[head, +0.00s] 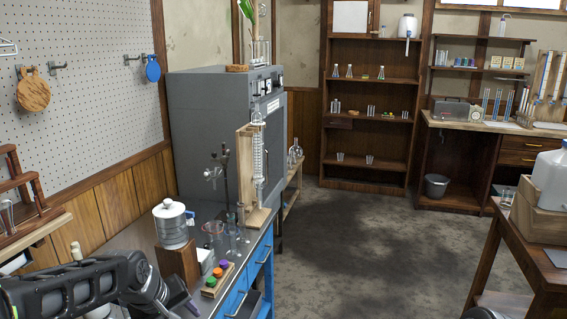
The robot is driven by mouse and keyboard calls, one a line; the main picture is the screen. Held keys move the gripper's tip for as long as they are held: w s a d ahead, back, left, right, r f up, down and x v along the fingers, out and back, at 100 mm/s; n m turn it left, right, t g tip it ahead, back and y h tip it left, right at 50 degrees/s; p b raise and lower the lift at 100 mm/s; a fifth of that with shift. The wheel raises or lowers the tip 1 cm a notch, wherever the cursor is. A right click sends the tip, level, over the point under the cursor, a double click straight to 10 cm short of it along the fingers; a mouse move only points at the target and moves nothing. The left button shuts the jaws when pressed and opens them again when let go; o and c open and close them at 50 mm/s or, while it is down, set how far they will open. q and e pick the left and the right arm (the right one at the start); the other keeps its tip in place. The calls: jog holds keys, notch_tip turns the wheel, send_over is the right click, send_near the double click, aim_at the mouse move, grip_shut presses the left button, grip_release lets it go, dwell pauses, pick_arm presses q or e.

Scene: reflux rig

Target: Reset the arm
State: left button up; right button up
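My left arm (75,292), black and grey, comes in from the lower left and runs along the bottom edge in front of the bench (232,262). Its far end bends down and leaves the picture, so I see no gripper fingers on it. The reflux rig, a glass column (258,165) on a wooden stand (245,190), stands upright on the bench beside a dark clamp stand (226,185).
A white-lidded jar (172,223) on a wooden block (178,262), beakers (214,232) and a rack of coloured caps (217,278) stand close to my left arm. A wooden table (510,240) is at right. The floor (360,250) between is clear.

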pick_arm(q)
jog(key=s+d+f+m+h, duration=0.15)
jog(key=d+f, duration=0.25)
jog(key=f, duration=0.4)
jog(key=s+d+f+m, duration=0.2)
jog(key=s+d+f, duration=0.1)
jog(key=f, duration=0.4)
jog(key=s+d+f+m, duration=0.2)
jog(key=s+d+f, duration=0.15)
jog(key=f, duration=0.45)
jog(key=s+d+f+g, duration=0.2)
jog(key=s+f, duration=0.3)
jog(key=s, duration=0.4)
jog(key=s+d+f+g+h, duration=0.1)
jog(key=s+d+f+g, duration=0.1)
jog(key=s+f, duration=0.4)
jog(key=s+d, duration=0.1)
jog(key=s, duration=0.3)
jog(key=shift+f+p, duration=0.15)
jog(key=shift+p, duration=0.25)
